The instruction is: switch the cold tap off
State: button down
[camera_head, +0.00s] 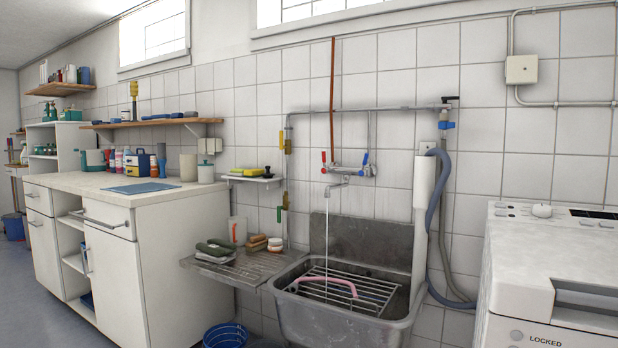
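The wall tap (345,170) is mounted on the tiles above the grey sink (345,320). It has a red-marked lever (323,159) at its left end and a blue-marked lever (366,160) at its right end, the cold side by its colour. Both levers look roughly upright, but they are small here. Its spout (335,186) points down to the left. A thin stream of water (326,235) falls from it into the sink. My gripper is not in view.
A metal rack with a pink hose (340,285) lies in the sink. A draining board (245,266) with brushes and soap adjoins it on the left. A white washing machine (550,270) stands at right. A grey-blue hose (432,220) hangs between. A blue bucket (226,336) stands below.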

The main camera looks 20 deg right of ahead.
aim_at(362, 172)
jog(key=i+j+z, duration=0.15)
jog(key=i, duration=1.55)
jog(key=l, duration=0.1)
